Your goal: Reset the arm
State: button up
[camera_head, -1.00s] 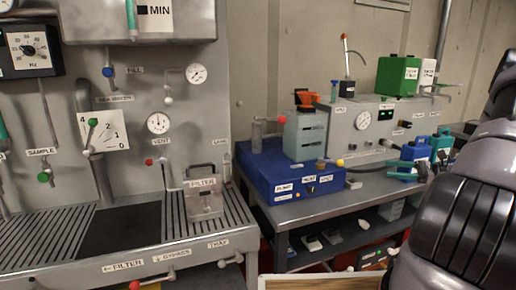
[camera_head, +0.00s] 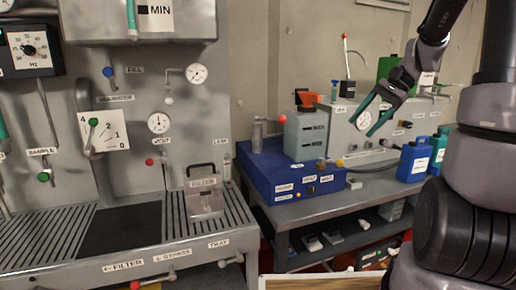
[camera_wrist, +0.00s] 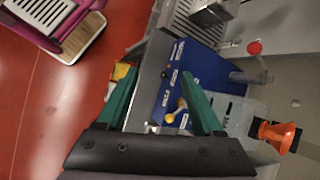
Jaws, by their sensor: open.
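My gripper (camera_head: 363,123) is raised at the right of the head view, its green fingers apart with nothing between them. It hangs in front of the grey panel with a gauge (camera_head: 345,118), above the side bench. My arm comes up from the right edge and bends down to the gripper. In the wrist view my gripper (camera_wrist: 159,73) shows as two green fingers spread apart. The blue box (camera_wrist: 207,62) and a yellow-knobbed lever (camera_wrist: 176,108) lie beyond them.
The side bench carries the blue box (camera_head: 262,172) and blue containers (camera_head: 413,162). A filter block (camera_head: 206,197) stands on the slotted tray (camera_head: 45,235) at left. An orange funnel (camera_wrist: 278,135) and a purple-framed thing (camera_wrist: 68,28) show in the wrist view.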

jog(key=s+a+r+n+t+h, duration=0.2)
jog(key=s+r+n+t, duration=0.1)
jog(key=s, duration=0.5)
jog(key=s+a+r+n+t+h, duration=0.3)
jog(key=s+r, duration=0.3)
jog(key=s, duration=0.2)
jog(key=shift+a+r, duration=0.25)
jog(key=shift+w, duration=0.1)
